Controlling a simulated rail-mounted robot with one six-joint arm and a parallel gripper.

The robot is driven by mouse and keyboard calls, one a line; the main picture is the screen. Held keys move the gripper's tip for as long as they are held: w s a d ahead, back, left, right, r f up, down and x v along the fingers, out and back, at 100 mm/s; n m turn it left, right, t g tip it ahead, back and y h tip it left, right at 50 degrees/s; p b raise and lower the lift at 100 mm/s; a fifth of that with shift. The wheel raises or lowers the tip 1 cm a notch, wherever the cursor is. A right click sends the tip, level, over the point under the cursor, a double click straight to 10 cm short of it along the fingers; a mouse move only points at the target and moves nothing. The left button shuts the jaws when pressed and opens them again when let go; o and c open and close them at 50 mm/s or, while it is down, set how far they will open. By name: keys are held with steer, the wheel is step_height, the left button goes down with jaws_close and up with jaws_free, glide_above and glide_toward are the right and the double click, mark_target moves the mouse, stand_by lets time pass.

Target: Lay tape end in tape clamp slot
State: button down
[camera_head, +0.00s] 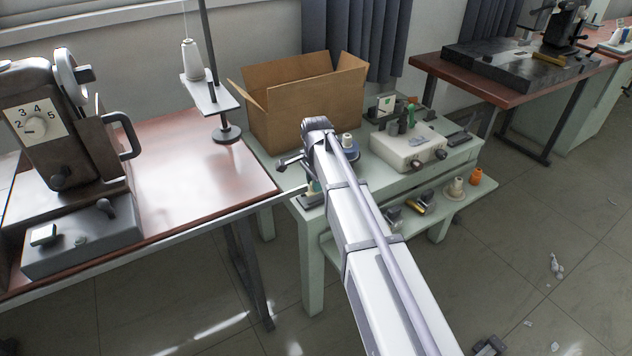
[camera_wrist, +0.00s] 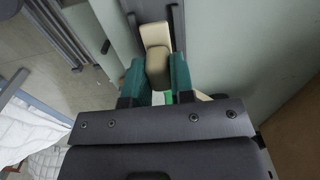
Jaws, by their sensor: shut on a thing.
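In the wrist view, my gripper (camera_wrist: 157,78) has two teal fingers, shut on a tan piece (camera_wrist: 155,38). This piece looks like a bent strip and may be the tape end. A small green and white patch shows below it between the fingers. A dark rail-like part (camera_wrist: 178,28) lies just beyond the fingers; I cannot tell whether it belongs to the tape clamp, and no slot is clear. In the head view, my arm largely covers the work spot, and a bit of teal at my gripper (camera_head: 313,187) shows over the left end of the pale green table (camera_head: 300,207).
An open cardboard box (camera_head: 305,105) stands behind my arm on the green table. A white control box (camera_head: 408,147) stands to the right. Spools (camera_head: 456,187) sit on the lower shelf. A red-brown table (camera_head: 185,165) with a machine (camera_head: 65,130) is at left.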

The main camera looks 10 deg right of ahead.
steer(key=shift+f+b, duration=0.85)
steer(key=shift+f, duration=0.05)
steer(key=c, duration=0.9)
jaws_free()
step_height(320, 180, up, 11)
steer(key=p, duration=1.1)
steer(key=shift+r, duration=0.1)
steer(key=shift+f, duration=0.2)
